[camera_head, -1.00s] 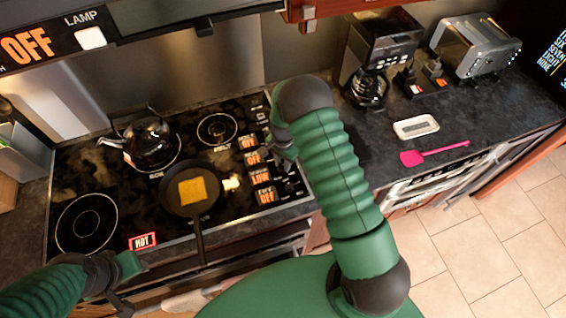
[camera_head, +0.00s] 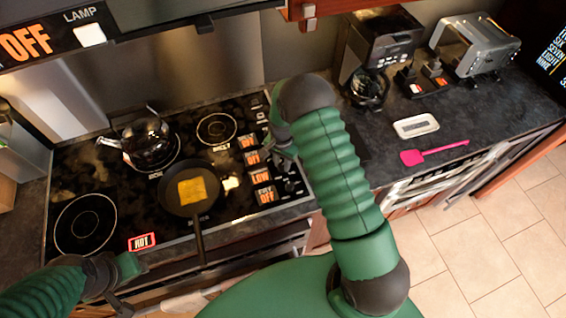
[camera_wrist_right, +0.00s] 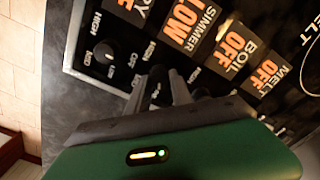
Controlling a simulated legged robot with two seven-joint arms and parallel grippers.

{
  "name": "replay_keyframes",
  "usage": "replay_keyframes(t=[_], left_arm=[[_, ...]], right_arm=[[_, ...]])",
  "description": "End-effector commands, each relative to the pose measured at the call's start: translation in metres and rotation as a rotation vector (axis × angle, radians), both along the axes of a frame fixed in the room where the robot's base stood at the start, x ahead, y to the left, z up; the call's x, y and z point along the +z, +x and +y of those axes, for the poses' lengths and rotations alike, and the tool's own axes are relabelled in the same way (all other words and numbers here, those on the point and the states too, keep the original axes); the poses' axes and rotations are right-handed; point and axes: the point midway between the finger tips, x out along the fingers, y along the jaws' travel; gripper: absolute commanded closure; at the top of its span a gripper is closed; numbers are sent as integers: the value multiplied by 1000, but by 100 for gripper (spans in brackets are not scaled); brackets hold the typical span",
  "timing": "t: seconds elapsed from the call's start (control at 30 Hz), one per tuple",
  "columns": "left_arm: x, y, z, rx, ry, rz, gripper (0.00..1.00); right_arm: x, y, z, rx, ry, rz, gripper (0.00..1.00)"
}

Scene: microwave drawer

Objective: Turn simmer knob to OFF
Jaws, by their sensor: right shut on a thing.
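The stove's knob panel is at the right side of the black cooktop, with orange display labels. The simmer label (camera_wrist_right: 190,25) reads LOW in the wrist view and also shows in the head view (camera_head: 267,176). My right gripper (camera_head: 284,160) reaches down over the knob row. In the right wrist view its fingers (camera_wrist_right: 170,88) are shut on the simmer knob, beside the simmer label; the knob is mostly hidden between them. The fry knob (camera_wrist_right: 103,58) stands free to the left. My left gripper (camera_head: 118,276) is by the cooktop's front left edge; its jaws are unclear.
A black pan (camera_head: 189,210) with a yellow slice sits on a burner, its handle toward the front. A kettle (camera_head: 149,142) stands behind it. A red-framed HOT sign (camera_head: 142,241) is at the front edge. A coffee maker (camera_head: 376,55) and pink spatula (camera_head: 434,152) are to the right.

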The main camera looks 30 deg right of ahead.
Motion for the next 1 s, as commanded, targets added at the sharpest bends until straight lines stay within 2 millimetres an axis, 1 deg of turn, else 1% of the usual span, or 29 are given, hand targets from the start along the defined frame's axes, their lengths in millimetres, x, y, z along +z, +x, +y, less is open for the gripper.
replay_keyframes(t=[0.03, 0.27, 0.5, 1.0], left_arm=[[-4, 0, 0, 0, 0, 0, 64], [-16, 0, 0, 0, 0, 0, 64], [-26, 0, 0, 0, 0, 0, 64], [-40, 0, 0, 0, 0, 0, 64]], right_arm=[[-2, 0, 6, 33, 9, 2, 100], [-2, 0, 6, 225, 10, 1, 100], [-2, -2, 5, 454, 11, 1, 100], [-2, -4, 3, 902, 14, 2, 100]])
